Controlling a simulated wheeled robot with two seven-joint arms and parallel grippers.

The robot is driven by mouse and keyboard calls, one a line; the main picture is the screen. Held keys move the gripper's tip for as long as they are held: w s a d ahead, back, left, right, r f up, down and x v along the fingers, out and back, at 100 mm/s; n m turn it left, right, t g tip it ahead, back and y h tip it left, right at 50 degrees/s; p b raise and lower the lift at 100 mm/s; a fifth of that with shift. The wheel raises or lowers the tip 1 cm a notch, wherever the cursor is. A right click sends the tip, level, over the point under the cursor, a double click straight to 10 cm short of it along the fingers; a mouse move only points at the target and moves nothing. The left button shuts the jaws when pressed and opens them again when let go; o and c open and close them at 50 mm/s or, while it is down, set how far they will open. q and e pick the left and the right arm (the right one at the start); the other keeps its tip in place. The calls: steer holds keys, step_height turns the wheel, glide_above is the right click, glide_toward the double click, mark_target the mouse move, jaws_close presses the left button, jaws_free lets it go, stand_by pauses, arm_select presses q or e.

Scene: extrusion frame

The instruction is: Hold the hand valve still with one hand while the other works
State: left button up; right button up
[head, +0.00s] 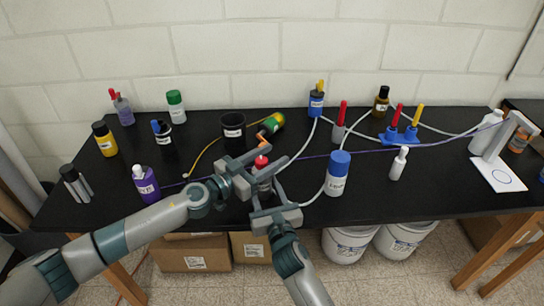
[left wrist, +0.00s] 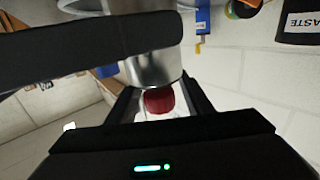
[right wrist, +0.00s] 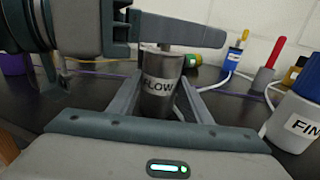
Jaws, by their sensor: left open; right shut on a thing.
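The hand valve (head: 262,161) is a metal cylinder with a red knob, standing near the middle of the black table. Its label reads FLOW in the right wrist view (right wrist: 158,87). My right gripper (head: 264,188) is shut on the cylinder from the front, one finger on each side. My left gripper (head: 268,160) comes in from the left at the valve's top and is open. The left wrist view shows the red knob (left wrist: 158,101) between its fingers; I cannot tell if they touch it. The grippers hide part of the valve in the head view.
Pale tubes and a purple line cross the table. Several bottles stand at the left, and a blue valve block (head: 398,135) stands at the right.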

arm_select(q)
steer(key=shift+w+d, duration=0.15)
steer(key=shift+d, duration=0.05)
steer(key=c, duration=1.1)
